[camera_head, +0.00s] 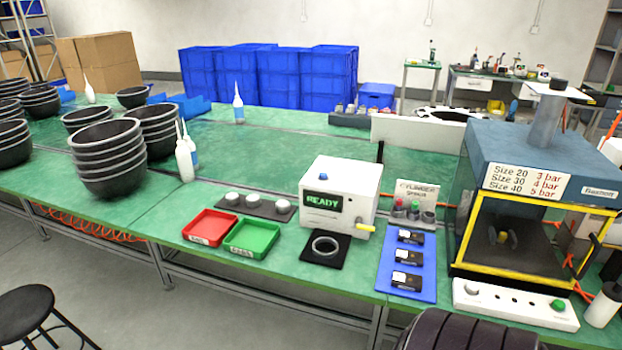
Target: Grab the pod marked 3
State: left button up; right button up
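Three white round pods stand in a row on a dark grey strip (262,209) on the green bench: a left pod (232,198), a middle pod (253,200) and a right pod (282,206). Any numbers on them are too small to read, so I cannot tell which is marked 3. Neither of my grippers is in view.
In front of the strip lie a red tray (196,241) and a green tray (233,249). A white box reading READY (354,183) stands right of it, with a black ring fixture (325,262) before it. Bottles (184,163) and stacked black bowls (107,160) stand left.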

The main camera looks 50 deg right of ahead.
aim_at(232, 200)
jog(key=i+j+z, duration=0.1)
jog(key=z, duration=1.3)
